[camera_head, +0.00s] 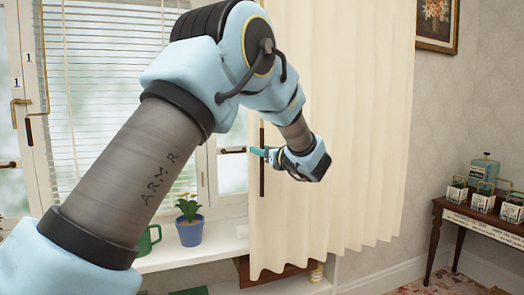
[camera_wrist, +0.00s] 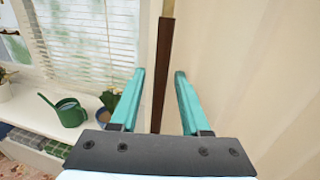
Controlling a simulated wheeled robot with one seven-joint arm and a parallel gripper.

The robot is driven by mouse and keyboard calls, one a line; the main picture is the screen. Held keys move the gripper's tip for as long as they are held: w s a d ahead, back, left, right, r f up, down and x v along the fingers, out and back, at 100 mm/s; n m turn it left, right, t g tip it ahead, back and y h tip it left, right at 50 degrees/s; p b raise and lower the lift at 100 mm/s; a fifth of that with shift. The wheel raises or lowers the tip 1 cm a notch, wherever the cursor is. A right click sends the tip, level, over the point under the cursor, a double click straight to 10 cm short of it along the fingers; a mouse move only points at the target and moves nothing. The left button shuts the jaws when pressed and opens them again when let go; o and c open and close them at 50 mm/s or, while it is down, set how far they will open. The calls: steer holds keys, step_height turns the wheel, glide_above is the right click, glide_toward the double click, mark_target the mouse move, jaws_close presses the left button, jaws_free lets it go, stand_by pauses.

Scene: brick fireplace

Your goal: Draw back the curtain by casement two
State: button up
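A cream curtain (camera_head: 345,110) hangs in folds at the right side of the window and fills the right of the wrist view (camera_wrist: 260,70). A dark brown draw rod (camera_head: 262,165) hangs at its left edge. My gripper (camera_head: 258,152) is at the rod, about halfway up the curtain. In the wrist view the rod (camera_wrist: 163,60) shows between the two teal fingers of my open gripper (camera_wrist: 160,73), with a gap on both sides. A window leaf at left carries labels reading 1. My arm hides part of the window, and no label two is visible.
A blue flowerpot (camera_head: 190,232) and a green watering can (camera_head: 148,240) stand on the white sill; the can shows in the wrist view (camera_wrist: 68,112). A dark side table (camera_head: 445,207) with small baskets stands at right. The floor before the curtain's right side looks free.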

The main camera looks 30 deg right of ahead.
jaws_close()
stand_by(1.2)
